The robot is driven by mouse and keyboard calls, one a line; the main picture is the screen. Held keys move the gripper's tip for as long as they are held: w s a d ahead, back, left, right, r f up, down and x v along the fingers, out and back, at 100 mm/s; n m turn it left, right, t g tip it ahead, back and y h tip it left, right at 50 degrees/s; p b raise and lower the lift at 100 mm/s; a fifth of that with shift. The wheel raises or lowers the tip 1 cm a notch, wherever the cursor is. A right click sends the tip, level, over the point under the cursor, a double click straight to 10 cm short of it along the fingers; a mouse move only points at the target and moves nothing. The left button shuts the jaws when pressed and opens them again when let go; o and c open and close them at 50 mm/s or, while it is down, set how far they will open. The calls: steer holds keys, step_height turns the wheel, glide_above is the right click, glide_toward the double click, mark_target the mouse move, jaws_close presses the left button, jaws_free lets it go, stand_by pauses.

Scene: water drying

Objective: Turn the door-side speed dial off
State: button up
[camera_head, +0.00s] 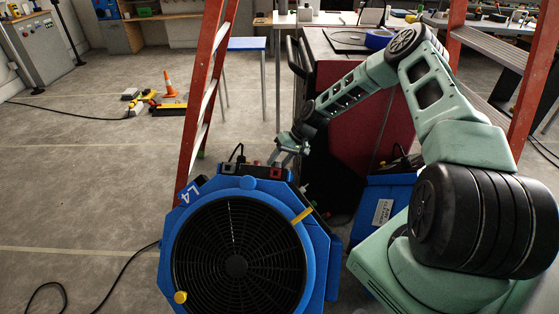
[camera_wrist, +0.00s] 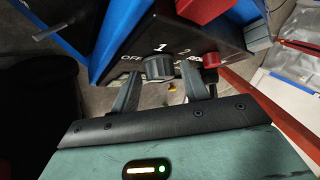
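A grey speed dial (camera_wrist: 157,67) sits on a black panel (camera_wrist: 130,38) in the wrist view, with white marks OFF, 1 and 2 around it. I cannot tell its pointer setting. My gripper (camera_wrist: 161,82) is open, one finger to each side of the dial, with no clear contact. Which dial is door-side cannot be told.
A red ladder (camera_head: 207,85) stands behind the fan. A second blue unit (camera_head: 383,211) and a dark red cabinet (camera_head: 365,85) are close to my arm. Black cables lie on the floor at left.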

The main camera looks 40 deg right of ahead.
steer(key=shift+o, duration=0.2)
steer(key=shift+r, duration=0.1)
steer(key=p+v, duration=0.1)
steer(key=v, duration=1.6)
steer(key=shift+s, duration=0.2)
steer(key=shift+d, duration=0.1)
